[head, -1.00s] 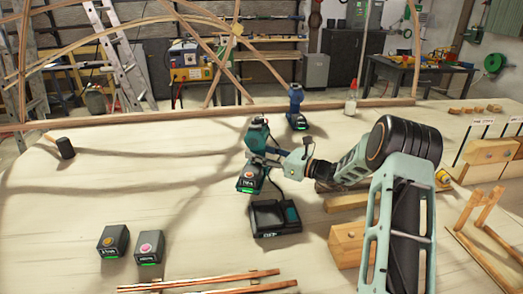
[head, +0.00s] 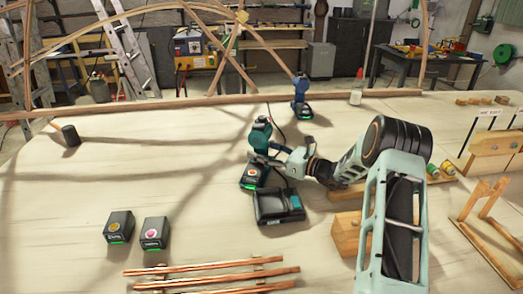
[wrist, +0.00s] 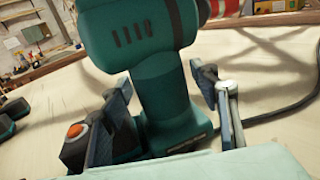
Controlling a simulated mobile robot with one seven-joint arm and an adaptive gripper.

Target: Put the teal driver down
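The teal driver (head: 261,135) stands upright on the table's middle, behind the black charger (head: 279,207). Its foot carries a dark battery (head: 252,177) with an orange button and a green light. The foot looks at or very near the tabletop; the head view does not settle contact. My gripper (head: 270,158) reaches in from the right at handle height. The battery (wrist: 80,142) shows at lower left.
Two loose batteries (head: 118,227) (head: 154,233) stand at front left. A blue driver (head: 300,98) stands behind. Copper-coloured laths (head: 215,273) lie in front, and a wooden block (head: 348,232) is right of the charger.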

